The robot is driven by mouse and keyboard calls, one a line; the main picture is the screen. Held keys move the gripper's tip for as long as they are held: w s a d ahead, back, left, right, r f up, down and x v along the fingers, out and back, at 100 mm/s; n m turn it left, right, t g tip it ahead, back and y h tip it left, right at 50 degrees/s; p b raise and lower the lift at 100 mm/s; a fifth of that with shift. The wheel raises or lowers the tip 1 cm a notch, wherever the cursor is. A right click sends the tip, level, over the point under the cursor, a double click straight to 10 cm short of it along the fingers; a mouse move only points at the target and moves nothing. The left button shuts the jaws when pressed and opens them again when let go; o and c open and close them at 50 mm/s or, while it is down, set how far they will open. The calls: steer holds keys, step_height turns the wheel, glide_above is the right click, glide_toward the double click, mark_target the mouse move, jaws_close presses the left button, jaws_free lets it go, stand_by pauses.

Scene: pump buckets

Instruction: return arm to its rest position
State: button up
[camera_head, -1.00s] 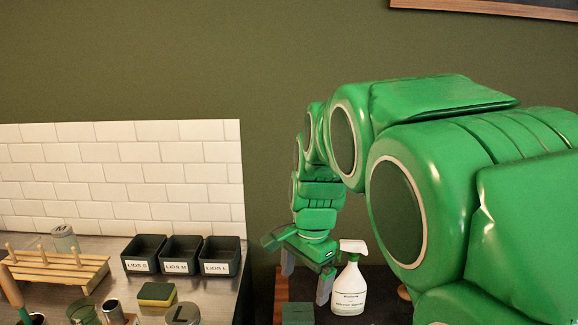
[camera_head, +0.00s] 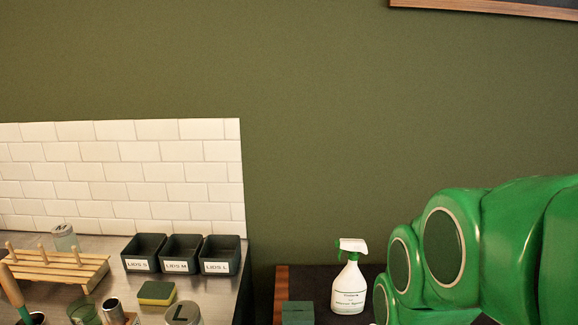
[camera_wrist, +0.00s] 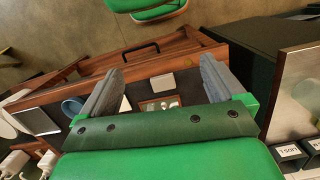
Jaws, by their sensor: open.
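My green arm (camera_head: 450,250) shows at the lower right of the head view, bent low. Its gripper end is out of the head view. In the wrist view my gripper (camera_wrist: 157,85) has two grey fingers spread wide apart, with nothing held between them. Beyond the fingers lies a wooden drawer (camera_wrist: 190,50), pulled out, with a black handle (camera_wrist: 140,50) and several small things in it.
A white spray bottle (camera_head: 348,285) and a dark green box (camera_head: 298,312) stand on a dark surface. Black lid bins (camera_head: 181,254), a sponge (camera_head: 157,293) and a wooden peg rack (camera_head: 60,268) stand on the metal counter at left.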

steer(key=shift+s+d+f+n, duration=0.15)
steer(key=shift+s+n, duration=0.05)
steer(key=shift+s, duration=0.35)
steer(key=shift+s+d+f+n, duration=0.1)
steer(key=shift+s+f+n, duration=0.1)
steer(key=shift+s, duration=0.35)
